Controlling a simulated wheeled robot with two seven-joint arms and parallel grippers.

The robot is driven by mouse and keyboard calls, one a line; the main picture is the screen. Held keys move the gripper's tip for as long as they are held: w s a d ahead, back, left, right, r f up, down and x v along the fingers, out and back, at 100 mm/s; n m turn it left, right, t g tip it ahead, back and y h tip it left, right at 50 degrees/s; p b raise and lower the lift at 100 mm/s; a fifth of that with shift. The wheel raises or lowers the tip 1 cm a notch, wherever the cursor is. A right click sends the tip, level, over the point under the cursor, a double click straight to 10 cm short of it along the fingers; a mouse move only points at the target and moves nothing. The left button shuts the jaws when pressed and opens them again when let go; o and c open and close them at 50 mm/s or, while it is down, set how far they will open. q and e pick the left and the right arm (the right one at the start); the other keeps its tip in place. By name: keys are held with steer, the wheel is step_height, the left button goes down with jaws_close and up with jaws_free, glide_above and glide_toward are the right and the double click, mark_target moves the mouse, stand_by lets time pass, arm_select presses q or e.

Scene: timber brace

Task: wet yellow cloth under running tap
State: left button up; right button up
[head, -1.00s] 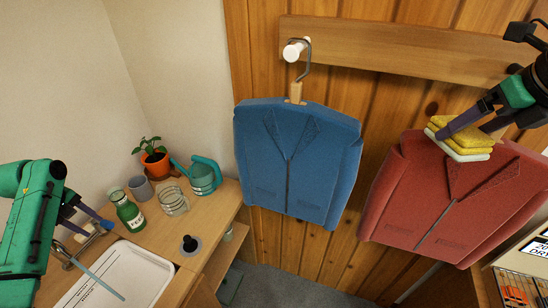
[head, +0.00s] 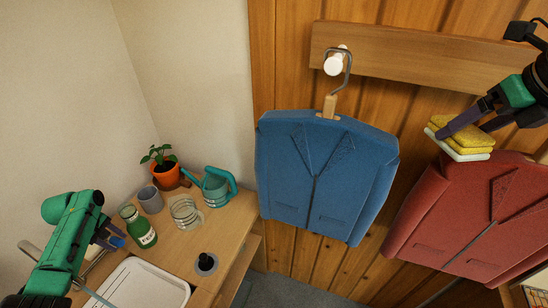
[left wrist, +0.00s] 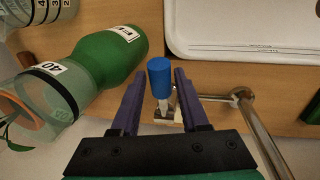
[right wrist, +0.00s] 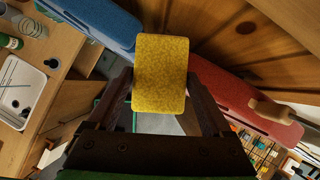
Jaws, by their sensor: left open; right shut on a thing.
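The yellow cloth (head: 462,133) is a folded pad with a pale layer beneath, held in front of the red jacket's upper part. My right gripper (head: 470,128) is shut on it; its yellow face fills the space between the fingers in the right wrist view (right wrist: 160,75). My left gripper (head: 112,238) is open at the tap. Its fingers stand on either side of the blue tap handle (left wrist: 160,78), with visible gaps. The metal tap pipe (left wrist: 268,135) curves beside it. A pale blue streak (head: 97,299) crosses the white sink (head: 165,283); I cannot tell whether it is water.
A green bottle (head: 138,228), grey cup (head: 150,200), glass jar (head: 184,213), teal watering can (head: 216,188) and potted plant (head: 165,172) crowd the counter behind the sink.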

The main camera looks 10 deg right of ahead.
arm_select(q)
steer(key=shift+s+d+r, duration=0.15)
steer(key=shift+d+r, duration=0.05)
steer(key=shift+c, duration=0.5)
steer(key=shift+r, duration=0.1)
steer(key=c, duration=0.5)
jaws_close()
steer(key=shift+s, duration=0.1)
